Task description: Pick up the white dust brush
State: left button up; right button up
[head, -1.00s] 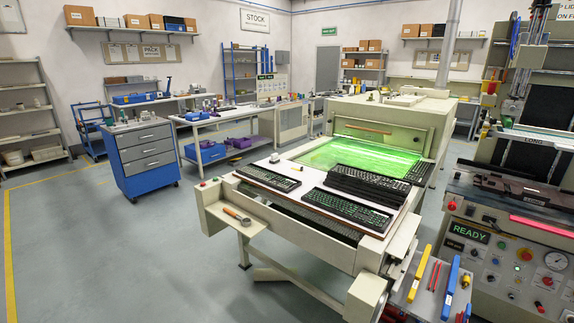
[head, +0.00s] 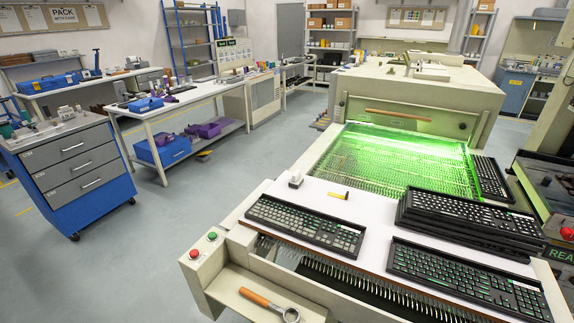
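A small white object (head: 295,181) stands on the white top (head: 375,211) of the machine, near its left edge, just behind the left keyboard. It may be the white dust brush, but it is too small to tell. A short yellow-and-dark item (head: 338,195) lies to the right of it. Neither of my grippers shows in the head view.
Keyboards lie along the front: one at left (head: 306,224), one at front right (head: 463,278), and a stack (head: 470,217) behind that. A green-lit bed (head: 400,160) is behind. A wooden-handled tool (head: 262,303) lies on the front left shelf. Open floor (head: 165,245) lies to the left.

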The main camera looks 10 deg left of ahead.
aim_at(297, 181)
jog(key=i+j+z, duration=0.15)
jog(key=j, duration=0.55)
jog(key=i+j+z, duration=0.1)
jog(key=i+j, duration=0.15)
jog(key=j, duration=0.5)
jog(key=i+j+z, duration=0.15)
jog(key=j, duration=0.55)
jog(key=j+z, duration=0.1)
jog(key=j, duration=0.65)
jog(key=i+j+z, duration=0.15)
jog(key=j, duration=0.65)
